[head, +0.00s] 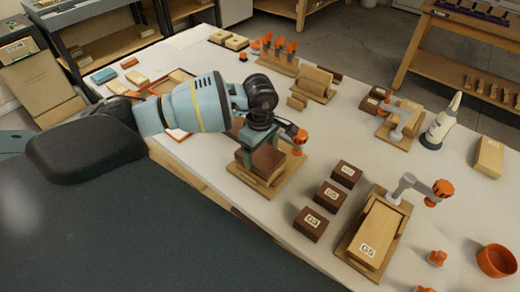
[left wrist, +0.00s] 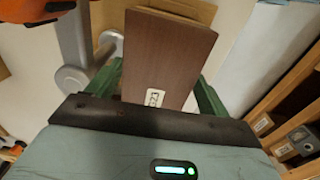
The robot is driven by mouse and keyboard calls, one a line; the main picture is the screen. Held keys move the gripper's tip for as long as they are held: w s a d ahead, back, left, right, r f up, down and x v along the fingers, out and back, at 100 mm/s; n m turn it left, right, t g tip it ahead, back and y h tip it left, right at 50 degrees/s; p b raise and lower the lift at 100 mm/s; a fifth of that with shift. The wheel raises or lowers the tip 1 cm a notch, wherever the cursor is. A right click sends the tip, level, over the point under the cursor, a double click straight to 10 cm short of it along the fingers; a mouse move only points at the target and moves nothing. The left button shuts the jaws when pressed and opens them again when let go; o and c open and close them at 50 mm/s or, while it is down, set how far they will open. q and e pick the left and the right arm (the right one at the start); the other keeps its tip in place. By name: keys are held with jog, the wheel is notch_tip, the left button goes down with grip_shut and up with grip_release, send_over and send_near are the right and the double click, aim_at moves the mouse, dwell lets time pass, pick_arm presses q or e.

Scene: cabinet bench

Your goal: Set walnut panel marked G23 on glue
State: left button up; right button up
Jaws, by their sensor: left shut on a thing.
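My left gripper (head: 258,134) is shut on a dark brown walnut panel (head: 264,160), held over a light wooden fixture (head: 284,181) near the middle of the bench. In the left wrist view the panel (left wrist: 168,55) lies between the green fingers (left wrist: 160,90). It bears a white label, too small and slanted to read surely. A grey clamp with an orange knob (head: 298,138) stands beside the panel. Glue under the panel is hidden, and I cannot tell whether the panel touches the fixture. My right gripper is not in view.
Several dark labelled blocks (head: 330,195) stand right of the fixture. A board marked G5 (head: 368,238) lies in another clamp fixture. A white bottle (head: 440,124), an orange bowl (head: 496,260) and a rack of orange-handled tools (head: 276,52) are also on the bench (head: 250,205).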

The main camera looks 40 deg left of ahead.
pick_arm(q)
jog(key=shift+f, duration=0.3)
jog(key=shift+f, duration=0.15)
dwell(0.9)
jog(key=shift+f, duration=0.1)
dwell(0.5)
jog(key=o, duration=0.9)
jog(key=shift+o, duration=0.8)
